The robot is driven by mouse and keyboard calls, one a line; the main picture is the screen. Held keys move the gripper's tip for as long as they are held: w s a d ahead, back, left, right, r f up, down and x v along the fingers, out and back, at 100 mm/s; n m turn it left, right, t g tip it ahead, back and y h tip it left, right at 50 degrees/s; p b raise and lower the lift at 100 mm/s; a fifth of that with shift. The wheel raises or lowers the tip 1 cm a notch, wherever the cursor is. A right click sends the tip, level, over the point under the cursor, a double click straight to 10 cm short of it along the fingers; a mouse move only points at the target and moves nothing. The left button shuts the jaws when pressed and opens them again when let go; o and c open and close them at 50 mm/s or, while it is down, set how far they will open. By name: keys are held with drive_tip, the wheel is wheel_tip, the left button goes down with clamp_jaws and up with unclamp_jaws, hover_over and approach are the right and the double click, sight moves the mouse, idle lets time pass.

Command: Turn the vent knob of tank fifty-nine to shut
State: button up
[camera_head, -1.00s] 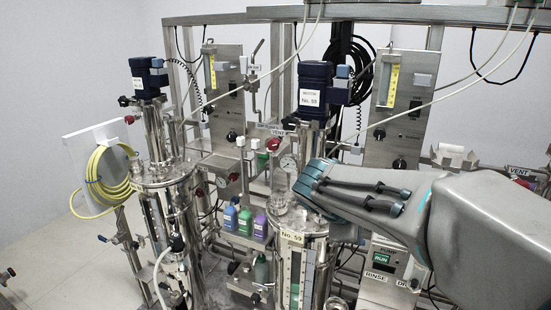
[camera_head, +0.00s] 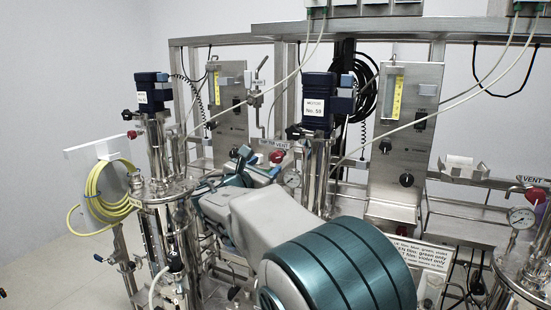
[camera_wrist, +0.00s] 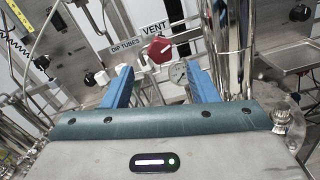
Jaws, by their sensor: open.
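The tank marked No. 59 has a dark blue motor (camera_head: 316,100) on a steel column in the head view. Its red vent knob (camera_head: 277,157) sits just below a VENT label (camera_head: 281,144), left of the column and above a round gauge (camera_head: 291,179). In the wrist view the red knob (camera_wrist: 160,50) lies beyond my open fingers, between their lines, under the VENT sign (camera_wrist: 155,29). My gripper (camera_wrist: 163,72) is open and empty, not touching the knob. In the head view my arm hides the tank's lid and body.
A neighbouring tank (camera_head: 165,190) with its own motor stands at left, beside a yellow hose coil (camera_head: 108,188). A DIP TUBES label (camera_wrist: 125,44) is left of the knob. The steel column (camera_wrist: 230,50) stands close to my right finger. Another red vent knob (camera_head: 535,196) is at far right.

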sight(275, 159)
drive_tip(key=p+x, duration=0.1)
drive_tip(key=x, duration=0.7)
drive_tip(key=shift+f, duration=0.1)
drive_tip(key=c, duration=1)
